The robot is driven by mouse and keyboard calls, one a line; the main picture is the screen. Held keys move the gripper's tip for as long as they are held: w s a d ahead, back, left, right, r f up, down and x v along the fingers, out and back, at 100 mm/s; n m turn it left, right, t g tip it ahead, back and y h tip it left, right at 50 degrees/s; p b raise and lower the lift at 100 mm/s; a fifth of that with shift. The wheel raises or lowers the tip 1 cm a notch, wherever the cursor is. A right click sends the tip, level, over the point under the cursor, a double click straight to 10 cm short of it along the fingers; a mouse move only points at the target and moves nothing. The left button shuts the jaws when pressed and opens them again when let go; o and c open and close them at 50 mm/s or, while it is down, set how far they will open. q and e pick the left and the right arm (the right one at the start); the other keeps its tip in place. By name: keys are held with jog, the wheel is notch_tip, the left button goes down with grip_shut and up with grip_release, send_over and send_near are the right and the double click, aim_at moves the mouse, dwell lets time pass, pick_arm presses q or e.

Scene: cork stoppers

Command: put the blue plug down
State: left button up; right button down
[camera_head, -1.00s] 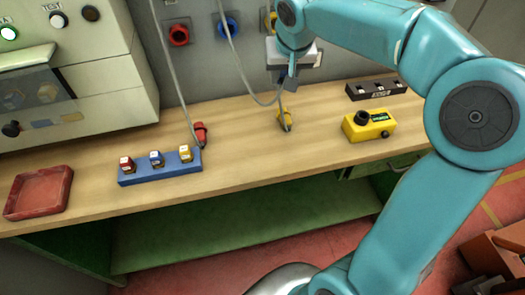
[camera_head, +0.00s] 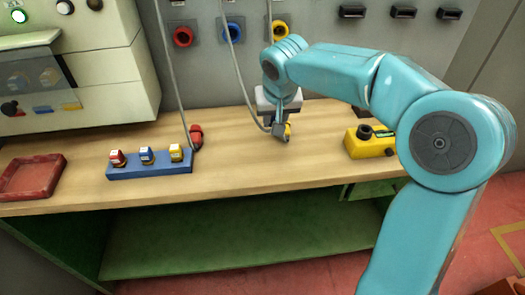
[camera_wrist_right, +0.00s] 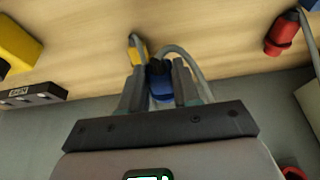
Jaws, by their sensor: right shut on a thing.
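My right gripper (camera_head: 280,122) is low over the wooden bench, next to the yellow plug (camera_head: 288,131). Its jaws (camera_wrist_right: 158,88) are shut on the blue plug (camera_wrist_right: 162,86), which shows between the fingers in the wrist view with its grey cable looping back. In the head view the blue plug is mostly hidden by the gripper. The yellow plug (camera_wrist_right: 139,52) lies just beyond the blue plug in the wrist view; I cannot tell whether they touch, or whether the blue plug touches the bench. My left gripper is not in view.
A red plug (camera_head: 196,137) lies left of the gripper. A blue block (camera_head: 150,170) holds several small coloured items. A red tray (camera_head: 30,178) sits far left, a yellow box (camera_head: 370,146) right. Red, blue (camera_head: 232,32) and yellow sockets are on the wall. Bare bench (camera_head: 240,165) lies in front.

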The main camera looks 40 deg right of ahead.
notch_tip(320, 180, down, 4)
notch_tip(320, 180, down, 3)
jog(key=shift+f+b, duration=0.15)
jog(key=shift+b, duration=0.3)
jog(key=shift+f, duration=0.15)
jog(key=shift+f, duration=0.2)
jog(key=c, duration=0.8)
grip_release()
jog(key=shift+r, duration=0.1)
